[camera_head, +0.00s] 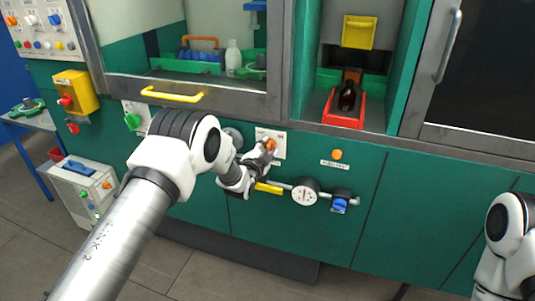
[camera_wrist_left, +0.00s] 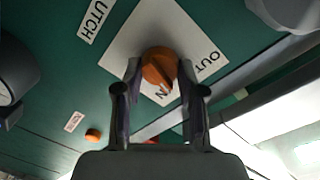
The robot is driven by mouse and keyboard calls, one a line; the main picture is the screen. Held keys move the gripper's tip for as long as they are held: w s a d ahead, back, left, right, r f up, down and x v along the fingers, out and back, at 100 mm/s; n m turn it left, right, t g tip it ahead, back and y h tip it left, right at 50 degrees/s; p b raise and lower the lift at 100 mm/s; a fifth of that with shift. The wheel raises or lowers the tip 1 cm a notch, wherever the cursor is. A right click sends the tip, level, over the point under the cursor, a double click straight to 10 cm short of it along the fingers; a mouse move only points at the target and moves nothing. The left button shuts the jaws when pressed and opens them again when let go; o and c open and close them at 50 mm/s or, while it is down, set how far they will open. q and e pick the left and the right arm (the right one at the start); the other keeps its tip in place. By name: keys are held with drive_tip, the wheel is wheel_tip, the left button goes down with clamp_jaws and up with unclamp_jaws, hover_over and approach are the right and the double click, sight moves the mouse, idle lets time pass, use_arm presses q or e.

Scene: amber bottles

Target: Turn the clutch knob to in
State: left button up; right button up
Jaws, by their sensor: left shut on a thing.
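The clutch knob (camera_head: 270,144) is orange and sits on a white plate (camera_head: 277,134) on the green cabinet front. In the left wrist view the knob (camera_wrist_left: 158,66) is between my fingertips, on the plate (camera_wrist_left: 128,42) marked OUT and IN. A label ending in UTCH (camera_wrist_left: 96,20) is beside it. My left gripper (camera_head: 267,148) reaches the panel and is shut on the knob; its fingers (camera_wrist_left: 158,74) touch both sides.
Below and right of the knob run a pipe with a yellow lever (camera_head: 268,188), a round gauge (camera_head: 305,192) and a blue valve (camera_head: 339,204). A small orange button (camera_head: 336,154) is to the right. A red holder (camera_head: 343,118) with an amber bottle (camera_head: 347,96) stands above.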

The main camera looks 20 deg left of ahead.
use_arm(q)
drive_tip(key=m+b, duration=0.2)
drive_tip(key=m, duration=0.2)
drive_tip(key=shift+f, duration=0.2)
drive_tip(key=shift+d+r+m+y+b, duration=0.1)
drive_tip(key=shift+m+y+b, duration=0.2)
drive_tip(key=shift+m+b, duration=0.6)
drive_tip(key=shift+m, duration=0.3)
drive_tip(key=o, duration=1.1)
drive_tip(key=shift+o, duration=0.2)
drive_tip(key=shift+s, duration=0.1)
drive_tip(key=s+r, duration=0.1)
drive_tip(key=s, duration=1)
drive_tip(key=shift+s+a, duration=0.2)
drive_tip(key=shift+s, duration=0.2)
